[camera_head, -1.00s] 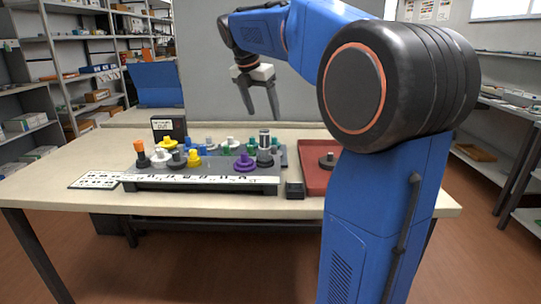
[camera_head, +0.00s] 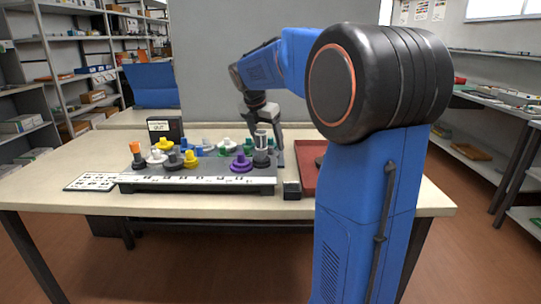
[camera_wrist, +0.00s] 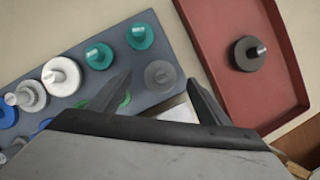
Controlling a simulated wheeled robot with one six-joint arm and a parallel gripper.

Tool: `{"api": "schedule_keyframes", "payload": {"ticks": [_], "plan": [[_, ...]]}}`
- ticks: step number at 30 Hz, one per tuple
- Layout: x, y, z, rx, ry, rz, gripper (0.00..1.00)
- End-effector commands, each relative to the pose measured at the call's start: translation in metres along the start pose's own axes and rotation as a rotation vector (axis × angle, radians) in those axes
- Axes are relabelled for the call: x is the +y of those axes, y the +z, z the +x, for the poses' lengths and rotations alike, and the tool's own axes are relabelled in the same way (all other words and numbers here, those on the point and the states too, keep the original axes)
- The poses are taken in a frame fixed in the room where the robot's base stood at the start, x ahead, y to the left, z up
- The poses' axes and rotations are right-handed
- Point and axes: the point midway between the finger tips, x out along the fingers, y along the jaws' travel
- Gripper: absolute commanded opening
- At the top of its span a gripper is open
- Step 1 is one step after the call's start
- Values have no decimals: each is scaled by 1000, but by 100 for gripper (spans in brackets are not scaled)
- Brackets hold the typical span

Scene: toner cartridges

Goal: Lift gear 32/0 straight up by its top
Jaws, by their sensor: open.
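The gears stand on a grey rack (camera_head: 130,180) on the table. I cannot read which one is marked 32/0. My gripper (camera_wrist: 160,79) is open, with its fingers pointing down near the rack's right end. In the wrist view, a grey gear (camera_wrist: 158,73) shows in the gap between the two fingertips. It does not look gripped. In the head view, a dark gear with a tall silver top (camera_head: 262,158) stands near the right end, close to my fingers. Part of a green gear (camera_wrist: 125,101) is hidden behind one finger in the wrist view.
A red tray (camera_head: 306,180) stands right of the rack; a dark gear (camera_wrist: 245,54) lies in it in the wrist view.

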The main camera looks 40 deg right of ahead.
Motion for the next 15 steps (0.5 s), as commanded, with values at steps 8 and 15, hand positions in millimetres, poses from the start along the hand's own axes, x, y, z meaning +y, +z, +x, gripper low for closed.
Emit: {"api": "schedule_keyframes", "payload": {"ticks": [8,15], "plan": [[-3,-3,37,2,-3,0,71],[-2,-3,47,0,0,0,71]]}}
